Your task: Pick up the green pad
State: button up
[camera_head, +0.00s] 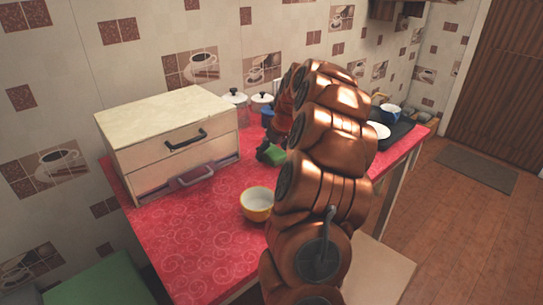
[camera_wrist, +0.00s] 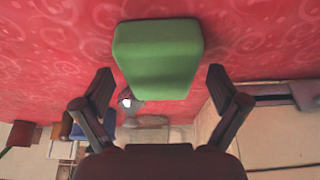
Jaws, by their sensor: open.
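The green pad (camera_wrist: 157,58) is a plain block with rounded edges on the red patterned cloth. In the wrist view it lies at the top middle, just beyond my fingertips and between their lines. In the head view only a small part of the green pad (camera_head: 277,156) shows beside my gripper (camera_head: 268,153), with my copper-coloured arm in front. In the wrist view my gripper (camera_wrist: 160,85) is open and empty, one finger to each side. I cannot tell whether a finger touches the pad.
A cream box with drawers (camera_head: 170,147) stands left of my gripper on the red counter (camera_head: 205,235). A yellow-and-white bowl (camera_head: 257,204) is in front. Lidded jars (camera_head: 236,97) stand behind. A dark tray (camera_head: 397,130) is at the right. The front left cloth is clear.

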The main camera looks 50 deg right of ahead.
jog(key=shift+f, duration=0.25)
dwell(0.4)
jog(key=c, duration=0.9)
